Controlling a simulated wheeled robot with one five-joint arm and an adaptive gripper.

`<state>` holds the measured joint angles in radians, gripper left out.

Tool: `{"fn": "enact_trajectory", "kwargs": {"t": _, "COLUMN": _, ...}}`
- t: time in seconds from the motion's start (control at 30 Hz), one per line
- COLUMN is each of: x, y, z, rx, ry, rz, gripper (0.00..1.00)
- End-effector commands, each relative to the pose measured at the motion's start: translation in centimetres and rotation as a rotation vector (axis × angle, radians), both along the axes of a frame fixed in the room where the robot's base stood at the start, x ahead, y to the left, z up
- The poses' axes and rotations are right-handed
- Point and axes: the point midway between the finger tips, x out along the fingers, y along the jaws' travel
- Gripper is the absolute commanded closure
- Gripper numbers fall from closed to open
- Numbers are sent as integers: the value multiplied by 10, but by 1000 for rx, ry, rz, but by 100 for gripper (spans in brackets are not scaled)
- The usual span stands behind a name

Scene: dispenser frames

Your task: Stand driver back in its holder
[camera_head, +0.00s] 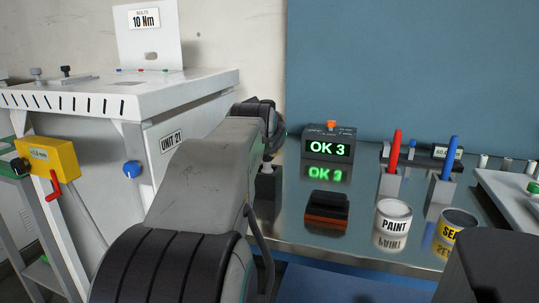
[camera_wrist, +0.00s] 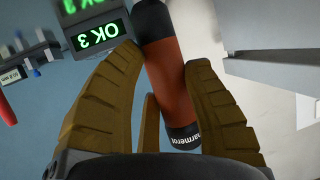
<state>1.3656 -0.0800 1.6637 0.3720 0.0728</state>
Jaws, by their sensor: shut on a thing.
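The driver (camera_wrist: 165,75), a thick orange-brown cylinder with black ends and white lettering on one end, lies between the brown fingers of my gripper (camera_wrist: 160,58) in the wrist view. My gripper is shut on it, off the bench surface. In the head view my own arm hides most of the gripper and the driver. A small grey and black block (camera_head: 268,183) stands on the bench beside my arm, partly hidden. I cannot tell for sure whether it is the driver's holder.
The grey bench (camera_head: 300,238) carries an OK 3 display (camera_head: 329,148), a black and orange block (camera_head: 327,209), a paint can (camera_head: 393,218), a second can (camera_head: 455,226), and red (camera_head: 395,150) and blue (camera_head: 450,157) handles in grey stands. A white unit (camera_head: 165,125) stands left.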

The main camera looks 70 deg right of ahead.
Motion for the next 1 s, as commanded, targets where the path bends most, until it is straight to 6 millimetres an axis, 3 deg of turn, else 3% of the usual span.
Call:
{"fn": "enact_trajectory", "kwargs": {"t": 0.3, "x": 0, "y": 0, "z": -31, "rx": -3, "ry": -1, "rz": 0, "gripper": 91}}
{"fn": "enact_trajectory", "kwargs": {"t": 0.77, "x": 0, "y": 0, "z": -36, "rx": -5, "ry": -1, "rz": 0, "gripper": 91}}
{"fn": "enact_trajectory", "kwargs": {"t": 0.8, "x": 0, "y": 0, "z": -36, "rx": 1, "ry": 0, "rz": 0, "gripper": 50}}
{"fn": "enact_trajectory", "kwargs": {"t": 1.0, "x": 0, "y": 0, "z": -36, "rx": 2, "ry": 0, "rz": 0, "gripper": 34}}
